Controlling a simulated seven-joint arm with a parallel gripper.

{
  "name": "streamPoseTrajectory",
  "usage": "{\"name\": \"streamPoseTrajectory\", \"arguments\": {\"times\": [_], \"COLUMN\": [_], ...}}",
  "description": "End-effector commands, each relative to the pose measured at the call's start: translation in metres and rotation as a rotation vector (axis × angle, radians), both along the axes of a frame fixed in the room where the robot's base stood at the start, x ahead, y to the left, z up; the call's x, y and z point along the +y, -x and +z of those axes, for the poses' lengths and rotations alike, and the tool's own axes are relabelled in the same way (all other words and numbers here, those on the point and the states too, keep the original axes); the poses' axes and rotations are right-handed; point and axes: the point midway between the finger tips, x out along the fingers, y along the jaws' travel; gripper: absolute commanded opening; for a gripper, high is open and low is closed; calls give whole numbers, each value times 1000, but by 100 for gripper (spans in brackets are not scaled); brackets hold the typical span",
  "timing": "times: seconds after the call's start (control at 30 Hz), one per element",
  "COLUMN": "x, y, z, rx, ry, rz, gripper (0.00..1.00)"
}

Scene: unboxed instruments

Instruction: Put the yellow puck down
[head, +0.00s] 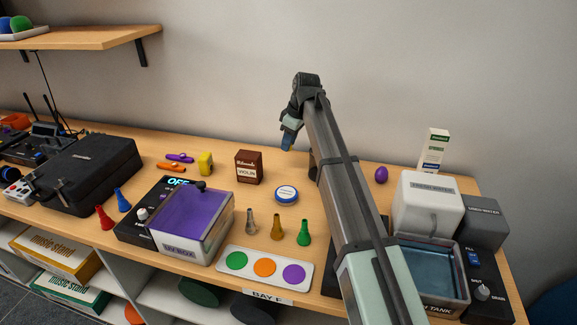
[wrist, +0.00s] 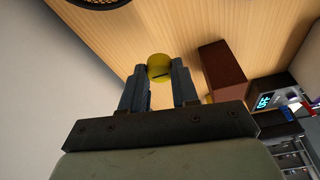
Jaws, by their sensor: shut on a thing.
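The yellow puck (wrist: 159,67) shows in the wrist view between my fingertips, with a dark mark on its face. My gripper (wrist: 157,75) is shut on it, one finger on each side. In the head view my gripper (head: 290,140) is over the back part of the wooden bench (head: 335,200), right of the brown box. The puck cannot be made out there. I cannot tell how far the puck is above the bench.
A round blue-and-white tin (head: 286,194) lies in front. Several small coloured cones (head: 277,227) stand nearer the front edge. A purple egg (head: 381,174) is right of my arm.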

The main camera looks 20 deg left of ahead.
Motion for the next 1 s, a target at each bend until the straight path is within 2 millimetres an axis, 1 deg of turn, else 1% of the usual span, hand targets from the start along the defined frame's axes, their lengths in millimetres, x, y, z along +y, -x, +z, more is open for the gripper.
{"name": "streamPoseTrajectory", "arguments": {"times": [0.03, 0.2, 0.3, 0.47, 0.67, 0.73, 1.0], "x": [-1, -1, 0, 0, 0, 0, 0], "y": [1, 1, 1, 0, 1, 0, 0], "z": [-8, -36, -46, -57, -81, -85, -85], "rx": [0, 0, 0, 0, 1, 0, -1], "ry": [1, 0, 0, 0, 1, 0, -1], "rz": [-1, -1, -1, -1, -2, -2, -2], "gripper": [1, 1, 1, 1, 1, 1, 1]}}
